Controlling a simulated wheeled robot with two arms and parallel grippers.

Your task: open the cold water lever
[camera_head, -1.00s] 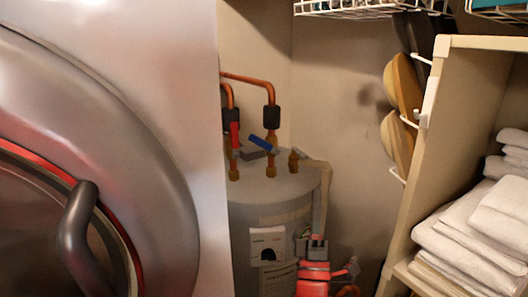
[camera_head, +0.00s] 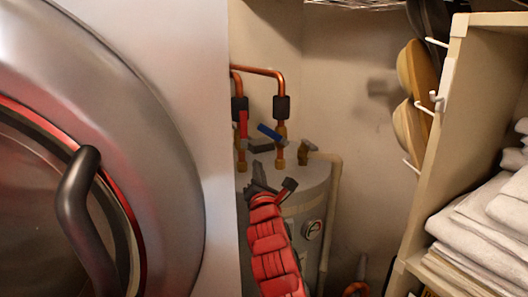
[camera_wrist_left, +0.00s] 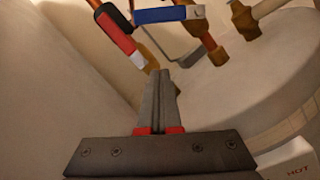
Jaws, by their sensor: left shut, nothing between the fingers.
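The blue lever (camera_head: 270,132) sits on a copper pipe above the grey water heater (camera_head: 318,185). It also shows at the top of the left wrist view (camera_wrist_left: 170,14), lying roughly crosswise. A red lever (camera_head: 243,124) hangs on the pipe to its left, and it also shows in the left wrist view (camera_wrist_left: 116,34). My left gripper (camera_head: 256,172) is below the levers, in front of the heater top. In the left wrist view its fingers (camera_wrist_left: 162,74) are shut together and empty, pointing up toward the levers, apart from both. My right gripper is not in view.
A large steel round-doored machine (camera_head: 185,120) with a dark handle (camera_head: 78,205) fills the left. A shelf (camera_head: 445,110) with folded white towels (camera_head: 490,225) stands at the right. Wooden-backed brushes (camera_head: 415,90) hang on its side. The heater stands in the gap between.

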